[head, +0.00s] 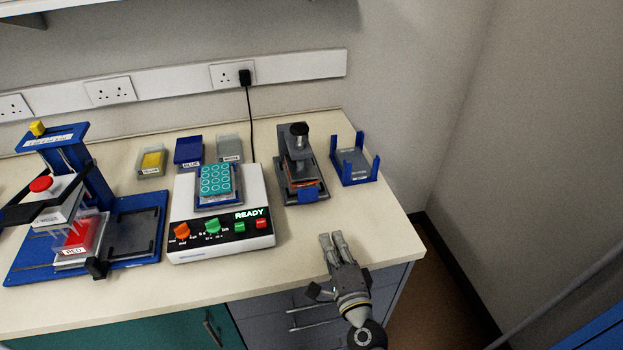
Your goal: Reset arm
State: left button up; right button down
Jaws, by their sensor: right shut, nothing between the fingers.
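My right gripper (333,238) is over the front right edge of the bench, pointing toward the back. Its fingers are together with nothing between them. It is apart from the devices on the bench.
The cream bench (290,235) holds a blue pipetting stand (65,135) with a red tray (82,234), a white READY machine (255,190) with a teal plate (216,180), a grey press device (297,160) and a blue-cornered holder (354,163). Bare bench lies in front of the machine.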

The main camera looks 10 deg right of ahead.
jog(key=s+a+n+y, duration=0.1)
jog(key=n, duration=0.1)
jog(key=s+a+n+g+y, duration=0.1)
jog(key=a+n+y, duration=0.1)
jog(key=s+a+n+y, duration=0.1)
jog(key=n, duration=0.1)
jog(key=shift+a+r+n+g+y, duration=0.3)
jog(key=shift+r+n+g, duration=0.1)
jog(key=s+a+f+n+g+y, duration=0.2)
jog(key=s+f+n+g, duration=0.1)
jog(key=s+n+g, duration=0.3)
jog(key=s+d+f+n+g+h, duration=0.3)
jog(key=s+d+n+g+h, duration=0.4)
jog(key=s+d, duration=0.75)
notch_tip(320, 180, down, 26)
jog(key=s+a, duration=0.2)
jog(key=s, duration=0.1)
jog(key=s+d+f+g+b, duration=0.1)
jog(key=s+d+f+g, duration=0.1)
jog(key=s+f, duration=1.5)
jog(key=shift+d+f, duration=0.55)
jog(key=shift+f, duration=0.1)
